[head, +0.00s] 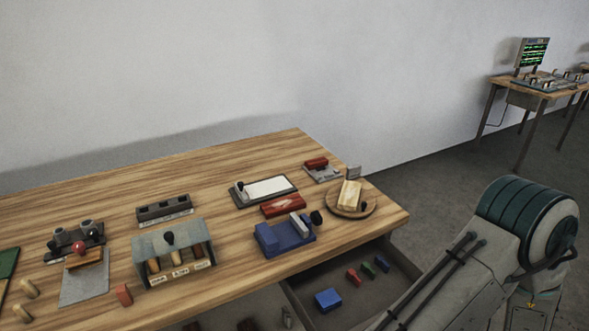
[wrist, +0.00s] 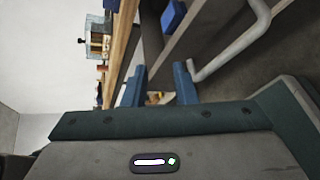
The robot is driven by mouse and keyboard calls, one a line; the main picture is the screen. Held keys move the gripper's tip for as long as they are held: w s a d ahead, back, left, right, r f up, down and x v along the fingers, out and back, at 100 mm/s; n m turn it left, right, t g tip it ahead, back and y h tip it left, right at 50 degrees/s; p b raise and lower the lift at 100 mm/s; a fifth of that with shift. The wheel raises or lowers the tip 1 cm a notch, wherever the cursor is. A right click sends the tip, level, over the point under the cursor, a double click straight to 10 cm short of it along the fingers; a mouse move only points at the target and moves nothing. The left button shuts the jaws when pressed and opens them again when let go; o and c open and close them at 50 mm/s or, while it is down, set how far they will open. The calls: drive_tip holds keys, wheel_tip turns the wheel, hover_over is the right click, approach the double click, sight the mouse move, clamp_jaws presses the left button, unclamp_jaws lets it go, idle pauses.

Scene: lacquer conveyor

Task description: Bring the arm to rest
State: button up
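My gripper (wrist: 160,84) shows in the wrist view with its two blue fingers apart and nothing between them. It is outside the front of the wooden table (wrist: 124,38), near the grey drawer handle (wrist: 243,45). I cannot tell whether a finger touches the handle. In the head view my arm fills the lower right, beside the table's right front corner, and my gripper is out of the picture.
An open drawer (head: 345,310) under the wooden table (head: 110,205) holds a blue block (head: 328,299) and several small coloured pieces. A blue device (head: 284,238) and a round wooden board (head: 372,206) stand above it. Grey floor (head: 440,190) is clear to the right.

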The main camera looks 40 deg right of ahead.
drive_tip(key=w+a+r+n+g+y, duration=0.2)
drive_tip(key=w+a+r+n+g, duration=0.45)
drive_tip(key=n, duration=0.55)
drive_tip(key=w+a+r+n+g+y, duration=0.1)
drive_tip(key=w+a+r+n+g, duration=0.2)
drive_tip(key=w+a+n+g, duration=0.5)
drive_tip(key=w+a+r+n+t+h, duration=0.2)
drive_tip(key=a+n, duration=0.6)
drive_tip(key=n, duration=0.5)
drive_tip(key=w+a+r+n+t+h, duration=0.1)
drive_tip(key=w+a+r+n+h, duration=0.2)
drive_tip(key=n, duration=1)
drive_tip(key=a+r+h, duration=0.2)
drive_tip(key=a+r, duration=0.2)
drive_tip(key=shift+a+t, duration=0.35)
